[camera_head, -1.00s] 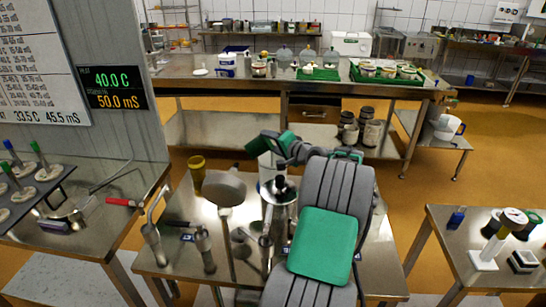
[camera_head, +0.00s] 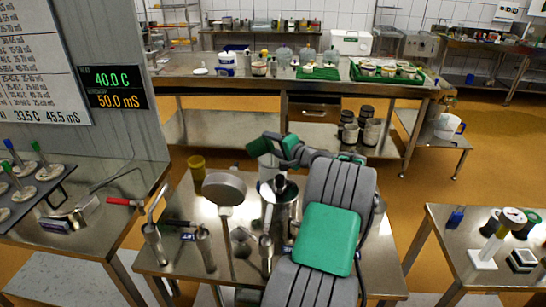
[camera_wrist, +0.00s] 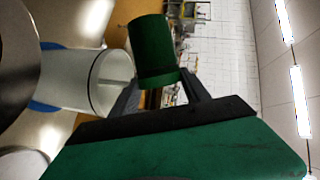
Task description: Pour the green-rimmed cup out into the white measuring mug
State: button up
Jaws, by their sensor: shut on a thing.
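My gripper (camera_wrist: 162,82) is shut on a dark green cup (camera_wrist: 153,48), whose side lies between the two fingers in the wrist view. The cup also shows in the head view (camera_head: 259,146), tilted and held above the middle table. Its mouth and contents cannot be seen. The white measuring mug (camera_wrist: 85,80), with blue at its side, is next to the cup in the wrist view, a little apart from it in the picture. In the head view the mug (camera_head: 267,171) is just below the cup, mostly hidden by a steel vessel and my arm.
The middle table (camera_head: 180,262) holds a steel vessel (camera_head: 279,190), a round-headed ladle (camera_head: 224,187), several steel tools and a yellow cup (camera_head: 197,167). A side table (camera_head: 440,225) stands at the right. A long bench (camera_head: 200,85) with trays stands behind.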

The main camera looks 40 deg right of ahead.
jog(key=shift+s+d+f+m+t, duration=0.1)
jog(key=shift+d+f+m+t, duration=0.15)
jog(key=shift+f+m, duration=0.3)
jog(key=shift+s+d+m+t+y, duration=0.1)
jog(key=shift+d+m+t+y, duration=0.25)
jog(key=shift+m, duration=0.3)
dwell(0.7)
jog(key=shift+s+d+r+m+y+p, duration=0.1)
jog(key=shift+r+m+y+p, duration=0.15)
jog(key=shift+r+m+p, duration=0.6)
dwell(0.3)
jog(key=shift+s+d+f+m+t, duration=0.15)
jog(key=shift+m+t, duration=0.1)
jog(key=shift+m, duration=0.25)
jog(key=shift+w+d+f+m+t, duration=0.1)
jog(key=shift+d+m+t, duration=0.1)
jog(key=shift+m, duration=0.25)
jog(key=shift+s+d+f+m+t, duration=0.1)
jog(key=shift+m+t, duration=0.15)
jog(key=shift+m, duration=0.25)
dwell(0.8)
